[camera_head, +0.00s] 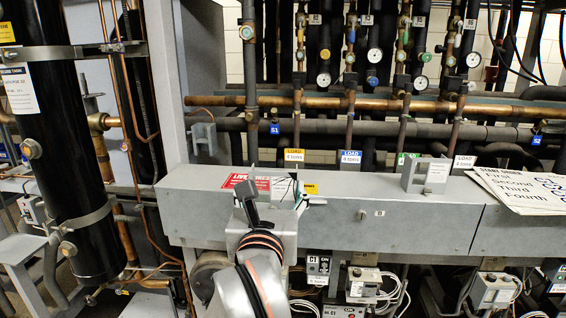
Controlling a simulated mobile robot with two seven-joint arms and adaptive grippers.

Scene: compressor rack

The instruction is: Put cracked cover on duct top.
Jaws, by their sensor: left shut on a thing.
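My left gripper (276,197) reaches up from the bottom of the head view to the front edge of the long grey duct (340,228). It is shut on a small pale piece with dark crack-like lines, which looks like the cracked cover (286,186). The gripper hides part of this piece, and I cannot tell whether it touches the duct. The duct top (355,182) is a flat grey surface running left to right. My right gripper is not in view.
A grey box-shaped fitting (427,176) stands on the duct. White lettered sheets (525,190) lie at its right end. A red and white label (243,181) is behind the gripper. A black cylinder (75,150) stands at left; pipes and gauges rise behind.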

